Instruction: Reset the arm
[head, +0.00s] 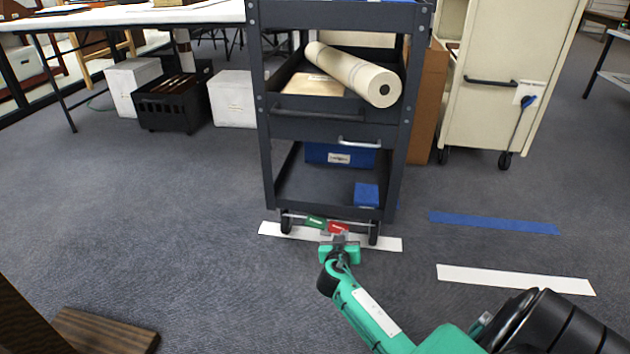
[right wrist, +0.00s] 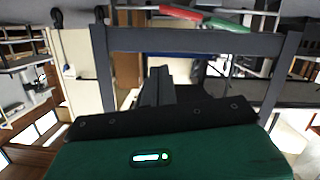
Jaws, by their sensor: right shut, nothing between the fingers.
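My right arm reaches in from the lower right of the head view. Its teal gripper (head: 340,236) is shut and empty, low in front of a dark grey cart (head: 266,150), close to the red pedal (head: 338,227) and green pedal (head: 316,222) at the cart's base. Whether it touches a pedal I cannot tell. In the right wrist view the shut dark fingers (right wrist: 160,92) point toward the cart (right wrist: 190,40), and the red pedal (right wrist: 178,12) and green pedal (right wrist: 225,25) show at the top. My left gripper is not in view.
The cart holds a cream roll (head: 352,75), a blue box (head: 340,155) and a small blue block (head: 367,195). White strips (head: 515,279) and a blue strip (head: 493,223) mark the carpet. A cream cabinet (head: 500,60) stands behind right.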

